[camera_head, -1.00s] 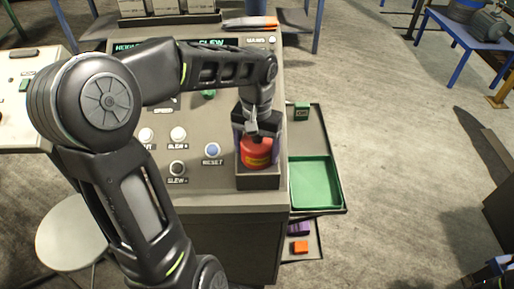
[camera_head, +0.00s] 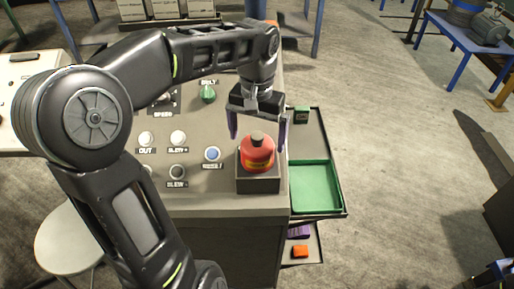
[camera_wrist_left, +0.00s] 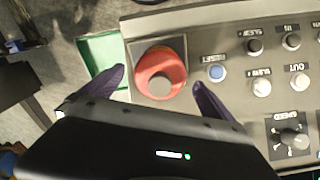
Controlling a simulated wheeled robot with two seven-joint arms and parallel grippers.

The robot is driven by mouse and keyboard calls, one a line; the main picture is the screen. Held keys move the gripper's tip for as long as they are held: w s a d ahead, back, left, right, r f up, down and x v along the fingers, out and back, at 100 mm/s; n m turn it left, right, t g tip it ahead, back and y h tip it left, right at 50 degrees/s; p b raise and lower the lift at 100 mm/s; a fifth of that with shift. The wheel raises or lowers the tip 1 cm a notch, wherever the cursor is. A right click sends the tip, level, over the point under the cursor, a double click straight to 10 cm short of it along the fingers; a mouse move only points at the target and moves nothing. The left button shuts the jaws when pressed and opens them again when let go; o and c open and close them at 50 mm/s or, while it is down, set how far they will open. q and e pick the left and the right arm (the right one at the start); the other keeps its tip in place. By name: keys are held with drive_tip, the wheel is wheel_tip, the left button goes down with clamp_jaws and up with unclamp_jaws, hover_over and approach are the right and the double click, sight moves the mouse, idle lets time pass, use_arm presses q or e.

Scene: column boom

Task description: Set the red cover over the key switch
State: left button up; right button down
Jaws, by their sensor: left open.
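The red cover (camera_head: 258,155), with a grey knob on top and a yellow label, sits in a square dark grey box (camera_head: 258,185) at the panel's near right corner. It also shows in the left wrist view (camera_wrist_left: 160,65). My left gripper (camera_head: 258,132) is open above the cover, with one purple finger to each side of the knob and apart from it. I see no key switch; whether one is under the cover cannot be told. My right gripper is not in view.
The grey panel has a blue reset button (camera_head: 212,154), white buttons (camera_head: 178,138) and a green knob (camera_head: 207,94). A green tray (camera_head: 315,187) lies on a shelf to the right, above a lower shelf with an orange block (camera_head: 300,252). Open floor lies further right.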

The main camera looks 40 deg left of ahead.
use_arm(q)
wheel_tip(320, 180, up, 6)
drive_tip(key=shift+r+p, duration=0.1)
drive_tip(key=shift+p, duration=0.5)
idle(0.4)
